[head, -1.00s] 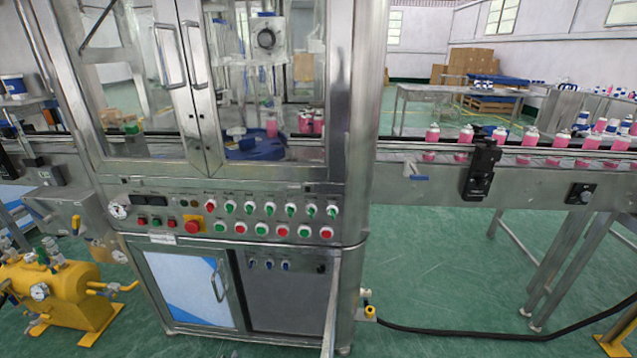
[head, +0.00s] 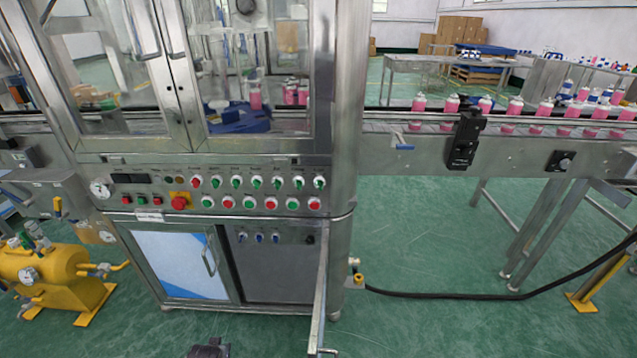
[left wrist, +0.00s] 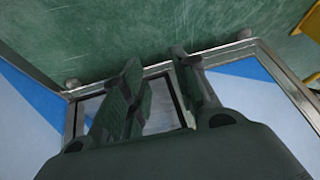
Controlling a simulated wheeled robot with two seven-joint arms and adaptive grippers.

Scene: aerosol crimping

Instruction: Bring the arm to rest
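The dark tip of a gripper, apparently my left one (head: 210,349), shows at the bottom edge of the head view, in front of the machine's lower cabinet (head: 180,264). In the left wrist view my left gripper (left wrist: 157,58) has its two dark fingers apart with nothing between them. Behind the fingers are the cabinet's blue and white panel (left wrist: 255,92) and the green floor (left wrist: 130,35). My right gripper is in neither view.
The crimping machine's control panel (head: 225,190) has several knobs and a red stop button (head: 179,202). A metal bar (head: 319,310) juts toward me. The conveyor (head: 400,128) carries pink cans to the right. A yellow tank (head: 45,275) stands left. Floor at right is open, crossed by a black hose (head: 440,295).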

